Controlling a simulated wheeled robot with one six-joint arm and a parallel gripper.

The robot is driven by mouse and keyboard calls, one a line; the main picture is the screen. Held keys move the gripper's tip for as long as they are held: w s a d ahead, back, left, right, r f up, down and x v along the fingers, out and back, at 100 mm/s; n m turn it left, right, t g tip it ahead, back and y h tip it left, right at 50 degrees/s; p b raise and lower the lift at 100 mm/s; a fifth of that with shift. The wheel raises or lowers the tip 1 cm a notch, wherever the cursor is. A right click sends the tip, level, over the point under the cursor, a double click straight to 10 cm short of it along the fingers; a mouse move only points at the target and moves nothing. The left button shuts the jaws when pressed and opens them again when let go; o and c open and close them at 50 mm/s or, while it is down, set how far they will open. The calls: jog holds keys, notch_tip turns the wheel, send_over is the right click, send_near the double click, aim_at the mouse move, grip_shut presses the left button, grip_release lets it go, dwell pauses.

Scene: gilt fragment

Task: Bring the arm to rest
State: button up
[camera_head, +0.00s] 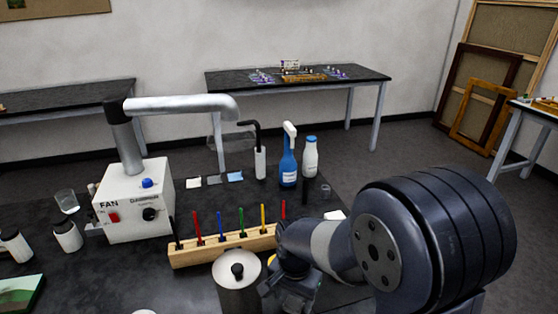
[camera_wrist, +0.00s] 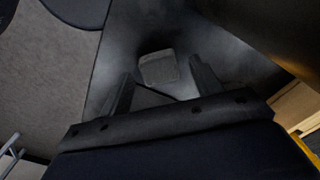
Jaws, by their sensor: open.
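My arm reaches in from the right in the head view, bent, over the near part of the dark bench (camera_head: 110,262). My gripper (camera_head: 292,288) is low in the picture, just right of a metal canister with a black knob (camera_head: 238,285). Its fingertips are hidden there. In the wrist view my gripper (camera_wrist: 161,72) is open, its two dark fingers apart. A small pale grey block (camera_wrist: 158,67) shows past the fingertips, on a dark surface. I cannot tell whether anything touches it.
A wooden rack (camera_head: 222,248) with several coloured tools stands behind the canister. A white fan box (camera_head: 135,205) with a metal duct is at the left. A blue spray bottle (camera_head: 288,168) and a white bottle (camera_head: 310,158) stand at the back.

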jog(key=shift+r, duration=1)
